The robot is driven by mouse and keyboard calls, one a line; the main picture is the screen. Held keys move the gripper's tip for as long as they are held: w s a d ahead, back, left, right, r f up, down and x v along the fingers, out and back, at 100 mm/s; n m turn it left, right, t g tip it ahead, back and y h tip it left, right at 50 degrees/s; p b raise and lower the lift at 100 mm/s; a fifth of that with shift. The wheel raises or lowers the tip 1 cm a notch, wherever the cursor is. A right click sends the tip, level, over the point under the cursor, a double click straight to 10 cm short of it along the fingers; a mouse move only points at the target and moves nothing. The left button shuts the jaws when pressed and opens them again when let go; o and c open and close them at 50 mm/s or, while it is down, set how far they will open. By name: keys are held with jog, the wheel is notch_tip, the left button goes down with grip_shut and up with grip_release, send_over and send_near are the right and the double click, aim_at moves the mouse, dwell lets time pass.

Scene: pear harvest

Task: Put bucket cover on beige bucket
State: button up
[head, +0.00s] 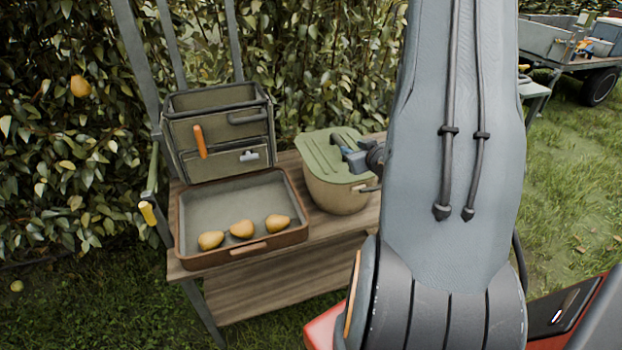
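The beige bucket (338,196) stands on the wooden bench at the right of the tray. The green bucket cover (322,156) lies over the bucket's mouth and hides its inside. From this view I cannot tell whether it is fully seated or slightly above the rim. My gripper (347,157) is at the right part of the cover's top, by its raised middle. The fingers are small and partly hidden by my own wrist, so I cannot tell whether they are shut on the cover.
The wooden bench (240,292) holds a brown-rimmed tray (247,252) with 3 pears. A green tool caddy (220,135) with an orange-handled tool stands behind it. A leafy hedge is behind the bench. My arm blocks the middle right. A trailer (570,50) stands on grass at far right.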

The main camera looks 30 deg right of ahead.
jog(key=a+g, duration=0.1)
jog(key=a, duration=0.1)
jog(key=w+a, duration=0.1)
jog(key=a, duration=0.2)
jog(key=w+a+g+y, duration=0.1)
jog(key=a, duration=0.1)
jog(key=shift+a+r+n+g, duration=0.1)
jog(key=shift+a+n+g, duration=0.2)
jog(key=shift+a, duration=0.05)
jog(key=s+a+r+g+y, duration=0.1)
jog(key=s+a+g, duration=0.2)
jog(key=a, duration=0.6)
jog(key=s+a+r+g+y, duration=0.1)
jog(key=s+a+r+g, duration=0.1)
jog(key=s+a, duration=0.6)
jog(key=s+a+r+g+y, duration=0.1)
jog(key=s+a+g, duration=0.3)
jog(key=a, duration=0.5)
jog(key=shift+s+a+r+n, duration=0.3)
jog(key=shift+s+r, duration=0.05)
jog(key=shift+s, duration=0.35)
jog(key=shift+c, duration=0.5)
